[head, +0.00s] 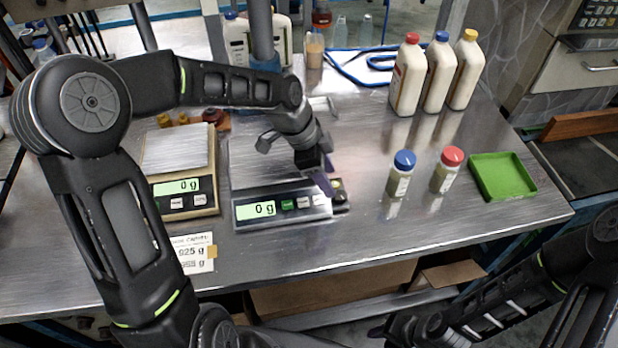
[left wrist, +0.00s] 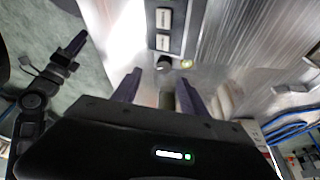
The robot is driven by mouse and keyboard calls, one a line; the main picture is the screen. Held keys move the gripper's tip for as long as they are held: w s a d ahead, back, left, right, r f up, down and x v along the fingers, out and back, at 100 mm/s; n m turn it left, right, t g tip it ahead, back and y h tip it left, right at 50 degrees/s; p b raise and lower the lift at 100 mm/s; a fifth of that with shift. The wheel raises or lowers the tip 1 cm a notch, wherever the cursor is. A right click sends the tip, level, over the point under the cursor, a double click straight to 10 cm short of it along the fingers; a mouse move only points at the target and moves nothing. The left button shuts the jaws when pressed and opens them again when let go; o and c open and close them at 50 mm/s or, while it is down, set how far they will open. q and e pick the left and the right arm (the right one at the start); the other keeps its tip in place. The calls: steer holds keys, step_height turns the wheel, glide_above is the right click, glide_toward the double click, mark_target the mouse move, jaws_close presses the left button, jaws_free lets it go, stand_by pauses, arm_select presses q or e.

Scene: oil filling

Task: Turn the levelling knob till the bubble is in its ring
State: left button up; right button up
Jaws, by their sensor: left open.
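The right-hand scale (head: 282,208) shows "0 g" and stands near the table's front edge. Its small round yellow-green bubble level (head: 337,185) is at the right end, partly hidden by my left gripper (head: 325,180). In the left wrist view, the black levelling knob (left wrist: 163,62) is beside the greenish level (left wrist: 187,64). My left gripper (left wrist: 158,88) is open there, its purple fingers apart, with the knob beyond the gap between the tips. The bubble's place against its ring is too small to tell. My right gripper (left wrist: 72,48) is over the floor, away from the table; its jaws are unclear.
A second scale (head: 184,195) stands to the left, with a label card (head: 192,252) in front. Two capped sample jars (head: 400,178) (head: 447,172) and a green tray (head: 502,176) are to the right. Several white bottles (head: 408,80) stand behind. The front right tabletop is clear.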

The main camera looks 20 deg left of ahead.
mark_target(340, 194)
arm_select(q)
steer(key=shift+w+a+n, duration=0.15)
steer(key=shift+w+n, duration=0.1)
steer(key=shift+n, duration=0.35)
steer(key=p+x, duration=0.1)
steer(key=x, duration=0.6)
steer(key=shift+w+f, duration=0.15)
steer(key=shift+f, duration=0.2)
jaws_close()
